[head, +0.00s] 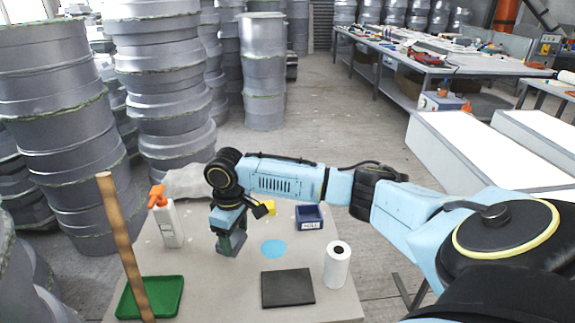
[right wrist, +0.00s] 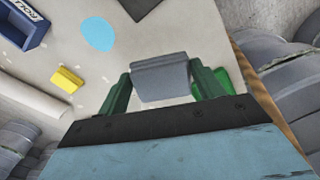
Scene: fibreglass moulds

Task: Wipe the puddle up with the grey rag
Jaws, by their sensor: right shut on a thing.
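The puddle (head: 273,249) is a light blue round patch on the table (head: 222,292). It also shows in the right wrist view (right wrist: 97,34), whole and uncovered. My right gripper (head: 231,240) is just left of the puddle in the head view. In the right wrist view its green fingers (right wrist: 163,84) are shut on the folded grey rag (right wrist: 160,74). The rag also shows low between the fingers in the head view (head: 229,251). It is apart from the puddle; whether it touches the table I cannot tell. My left gripper is not in view.
A white spray bottle (head: 170,225) and a green tray (head: 168,299) stand left, near a wooden pole (head: 122,235). A dark mat (head: 288,288), a white roll (head: 337,265), a blue bin (head: 309,212) and a yellow block (head: 269,207) surround the puddle. Grey mould stacks (head: 165,75) rise behind.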

